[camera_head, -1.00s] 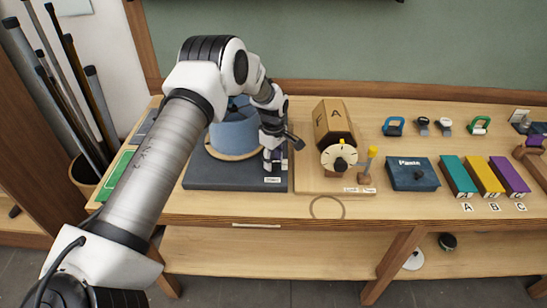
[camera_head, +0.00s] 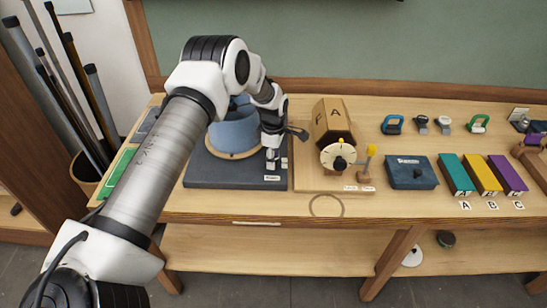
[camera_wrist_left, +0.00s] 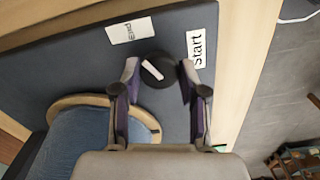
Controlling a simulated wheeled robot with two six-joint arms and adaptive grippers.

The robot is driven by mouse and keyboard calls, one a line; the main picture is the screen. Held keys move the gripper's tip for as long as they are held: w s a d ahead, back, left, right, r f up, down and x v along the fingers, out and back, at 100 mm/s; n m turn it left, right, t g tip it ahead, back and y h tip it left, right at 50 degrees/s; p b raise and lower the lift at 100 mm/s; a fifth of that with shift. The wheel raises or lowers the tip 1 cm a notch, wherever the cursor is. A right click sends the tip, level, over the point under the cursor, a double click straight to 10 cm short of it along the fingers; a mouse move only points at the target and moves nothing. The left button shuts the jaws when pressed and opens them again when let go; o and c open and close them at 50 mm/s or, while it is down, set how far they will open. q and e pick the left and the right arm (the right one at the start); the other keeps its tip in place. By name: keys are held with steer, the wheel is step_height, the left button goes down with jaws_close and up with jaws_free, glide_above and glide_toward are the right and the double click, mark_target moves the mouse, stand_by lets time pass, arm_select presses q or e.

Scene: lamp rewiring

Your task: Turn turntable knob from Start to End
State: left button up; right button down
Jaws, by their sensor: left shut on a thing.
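The turntable's dark base (camera_head: 225,176) lies on the bench with a blue drum-like body (camera_head: 236,132) on a round wooden disc. The black round knob (camera_wrist_left: 158,70) with a white pointer bar sits at the base's corner. In the wrist view, the End label (camera_wrist_left: 130,30) is above left of the knob and the Start label (camera_wrist_left: 197,48) above right. The bar tilts from upper left to lower right. The knob is hidden in the head view. My right gripper is not visible.
Right of the base stand a wooden block (camera_head: 332,122) with a dial (camera_head: 338,157) and a yellow-topped peg (camera_head: 370,152). A blue box (camera_head: 410,172) and coloured blocks (camera_head: 483,175) lie farther right. A ring (camera_head: 327,206) lies at the front edge.

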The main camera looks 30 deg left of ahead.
arm_select(q)
steer(key=shift+s+f, duration=0.2)
steer(key=shift+f, duration=0.05)
steer(key=o, duration=1.1)
steer(key=shift+w+a, duration=0.1)
steer(key=shift+a, duration=0.05)
step_height(320, 180, up, 12)
